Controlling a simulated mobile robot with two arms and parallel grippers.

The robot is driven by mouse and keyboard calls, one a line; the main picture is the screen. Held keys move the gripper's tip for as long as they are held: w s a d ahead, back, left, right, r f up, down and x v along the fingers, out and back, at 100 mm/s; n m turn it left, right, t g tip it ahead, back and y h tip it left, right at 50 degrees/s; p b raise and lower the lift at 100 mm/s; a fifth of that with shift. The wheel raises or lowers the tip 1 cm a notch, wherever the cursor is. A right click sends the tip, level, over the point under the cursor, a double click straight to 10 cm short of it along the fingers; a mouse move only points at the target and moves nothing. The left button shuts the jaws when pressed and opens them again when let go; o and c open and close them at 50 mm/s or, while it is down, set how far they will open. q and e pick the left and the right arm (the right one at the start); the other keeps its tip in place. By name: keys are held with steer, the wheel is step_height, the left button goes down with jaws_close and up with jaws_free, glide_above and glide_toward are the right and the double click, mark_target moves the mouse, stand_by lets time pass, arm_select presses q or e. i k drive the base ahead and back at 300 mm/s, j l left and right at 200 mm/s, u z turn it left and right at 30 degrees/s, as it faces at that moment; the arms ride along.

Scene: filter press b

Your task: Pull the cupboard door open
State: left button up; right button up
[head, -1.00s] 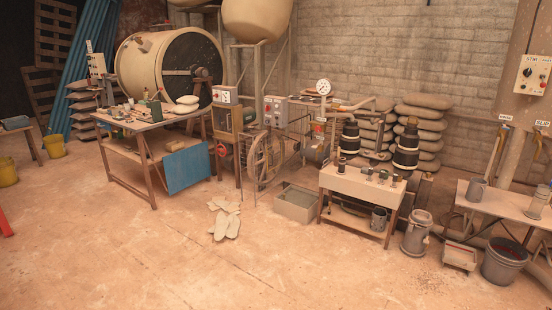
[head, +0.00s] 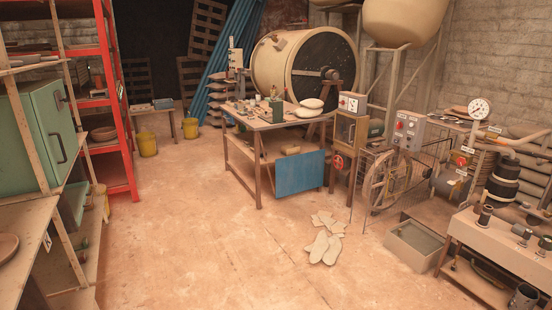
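A green cupboard (head: 28,140) stands on a shelf at the left edge of the head view, cut off by the frame. Its door (head: 52,130) faces right and carries a dark vertical bar handle (head: 61,148). The door looks shut. A pale shelf post passes in front of part of the cupboard. Neither of my grippers is in view.
A red shelf rack (head: 118,120) stands just behind the cupboard. A workbench (head: 262,122) with a blue panel (head: 299,174) stands mid-room. Pale sacks or gloves (head: 325,245) lie on the floor. The floor (head: 190,230) between the shelves and the workbench is clear.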

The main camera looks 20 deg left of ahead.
mark_target(57, 129)
steer(key=i+j+u, duration=0.25)
steer(key=u, duration=0.2)
steer(key=i+j+u, duration=0.1)
steer(key=i+u, duration=0.55)
steer(key=u, duration=0.25)
steer(key=i+l+u, duration=0.1)
steer(key=i+u, duration=0.35)
steer(key=k, duration=0.1)
